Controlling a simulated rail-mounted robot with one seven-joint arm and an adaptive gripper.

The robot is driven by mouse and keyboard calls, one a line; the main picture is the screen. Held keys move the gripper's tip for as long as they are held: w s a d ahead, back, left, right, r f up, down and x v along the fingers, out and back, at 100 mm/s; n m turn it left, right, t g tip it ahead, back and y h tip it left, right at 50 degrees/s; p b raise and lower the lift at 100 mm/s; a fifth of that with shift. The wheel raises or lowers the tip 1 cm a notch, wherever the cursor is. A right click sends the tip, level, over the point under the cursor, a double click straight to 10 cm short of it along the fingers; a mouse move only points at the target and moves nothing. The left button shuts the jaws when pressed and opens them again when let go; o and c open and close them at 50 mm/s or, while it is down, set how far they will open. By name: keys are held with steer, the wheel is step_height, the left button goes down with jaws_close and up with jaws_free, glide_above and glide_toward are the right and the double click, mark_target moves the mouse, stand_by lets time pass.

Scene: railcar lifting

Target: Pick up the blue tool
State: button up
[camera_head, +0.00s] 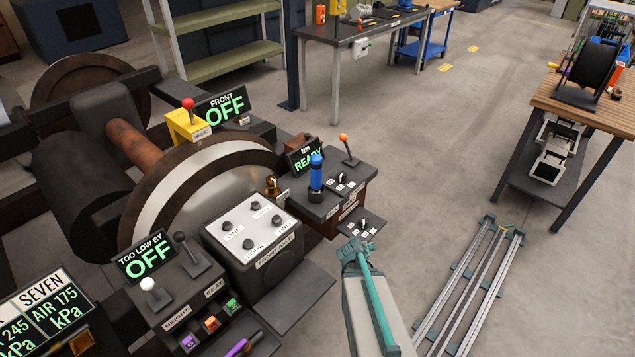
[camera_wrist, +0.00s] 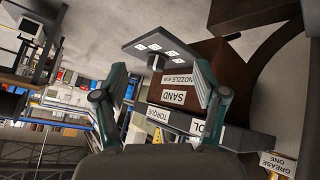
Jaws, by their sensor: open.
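The blue tool (camera_head: 316,172) stands upright on the black console box (camera_head: 312,208), beside the green READY display (camera_head: 304,156). My gripper (camera_head: 356,250) is in front of and to the right of it in the head view, apart from it. In the wrist view my gripper (camera_wrist: 160,84) is open, its two teal fingers spread with nothing held between them. I cannot make out the blue tool in the wrist view. That view is turned over and shows the console with SAND (camera_wrist: 174,97) and TORQUE labels just beyond the fingers.
A small black shelf (camera_head: 361,228) with buttons juts from the console near my gripper. An orange-topped lever (camera_head: 344,140) stands right of the tool. A knob panel (camera_head: 250,226) lies to the left. Rails (camera_head: 478,275) lie on the floor at right, with open floor beyond the console.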

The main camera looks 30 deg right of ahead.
mark_target(320, 166)
steer(key=w+d+r+n+t+y+b, duration=0.1)
steer(key=w+d+r+n+t, duration=0.1)
steer(key=w+r+t, duration=0.6)
steer(key=w+d+r+n+t+y+b, duration=0.1)
steer(key=w+r+t, duration=0.25)
steer(key=r, duration=0.85)
steer(key=w+a+r+n+y, duration=0.1)
steer(key=w+a+y, duration=0.1)
steer(key=w+a+r+n+y, duration=0.1)
steer(key=w+a+y, duration=0.1)
steer(key=w+a+r+y, duration=0.1)
steer(key=w+a+y, duration=0.1)
steer(key=a, duration=0.1)
steer(key=shift+w+r+n+t+y, duration=0.15)
steer(key=shift+n+t+y, duration=0.15)
steer(key=shift+n, duration=0.1)
steer(key=shift+w+a+p, duration=0.2)
steer(key=shift+w+a, duration=0.05)
steer(key=shift+w, duration=0.75)
steer(key=shift+w+a+p, duration=0.25)
steer(key=shift+w, duration=0.7)
steer(key=shift+w+a+p, duration=0.2)
steer(key=shift+w+a, duration=0.05)
steer(key=shift+w, duration=0.75)
jaws_close()
